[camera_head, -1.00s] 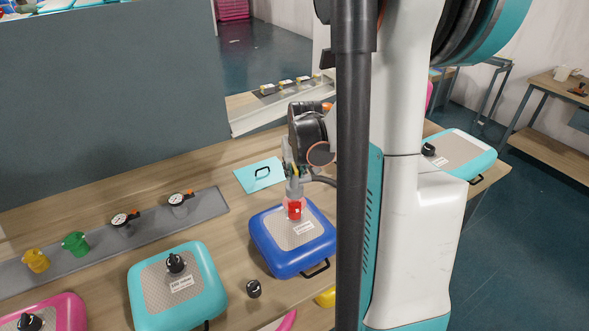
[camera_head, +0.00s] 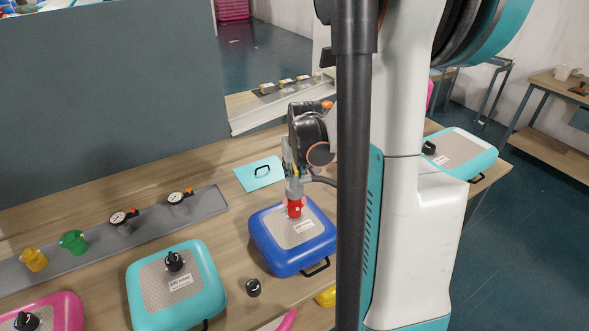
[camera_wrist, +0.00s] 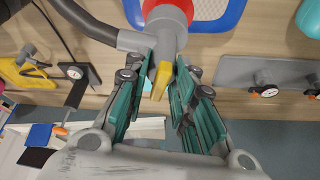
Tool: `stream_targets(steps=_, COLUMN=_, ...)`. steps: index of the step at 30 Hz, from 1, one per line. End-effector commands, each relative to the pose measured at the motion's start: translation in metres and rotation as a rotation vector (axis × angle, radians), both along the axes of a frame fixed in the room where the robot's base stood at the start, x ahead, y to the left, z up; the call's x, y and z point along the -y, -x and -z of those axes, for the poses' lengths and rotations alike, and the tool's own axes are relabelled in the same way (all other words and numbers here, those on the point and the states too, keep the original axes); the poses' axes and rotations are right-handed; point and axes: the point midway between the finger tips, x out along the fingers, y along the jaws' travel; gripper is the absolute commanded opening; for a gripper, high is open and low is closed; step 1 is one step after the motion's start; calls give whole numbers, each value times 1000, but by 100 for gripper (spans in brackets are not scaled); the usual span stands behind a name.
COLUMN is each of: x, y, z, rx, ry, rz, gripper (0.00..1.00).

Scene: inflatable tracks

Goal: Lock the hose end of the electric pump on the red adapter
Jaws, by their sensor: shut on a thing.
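The red adapter (camera_head: 294,208) stands upright on the blue inflatable track (camera_head: 268,239). The grey hose end (camera_head: 294,187) is directly above it and meets its top; whether it is locked cannot be told. In the wrist view, the grey hose end (camera_wrist: 164,28) overlaps the red adapter (camera_wrist: 170,8), and the grey hose (camera_wrist: 82,22) runs off left. My gripper (camera_head: 290,172) is over the track, shut on the hose end. In the wrist view, my gripper (camera_wrist: 163,75) has green fingers around the grey-and-yellow part below the hose end. The pump body cannot be made out.
A teal track (camera_head: 203,281) with a black valve lies left. A loose black cap (camera_head: 253,288) is on the table between the tracks. A grey strip (camera_head: 208,205) holds yellow and green adapters and two gauges. A teal plate (camera_head: 260,174) lies behind the blue track.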

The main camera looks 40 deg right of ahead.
Motion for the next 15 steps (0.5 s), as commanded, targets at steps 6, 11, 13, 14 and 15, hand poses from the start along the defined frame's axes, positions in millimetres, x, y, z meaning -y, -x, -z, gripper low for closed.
stream_targets(steps=6, x=0, y=0, z=6, rx=0, ry=0, rz=0, gripper=0)
stream_targets(steps=11, x=0, y=0, z=10, rx=0, ry=0, rz=0, gripper=0)
stream_targets(steps=13, x=0, y=0, z=11, rx=0, ry=0, rz=0, gripper=0)
stream_targets(steps=14, x=0, y=0, z=12, rx=0, ry=0, rz=0, gripper=0)
stream_targets(steps=15, x=0, y=0, z=13, rx=0, ry=0, rz=0, gripper=0)
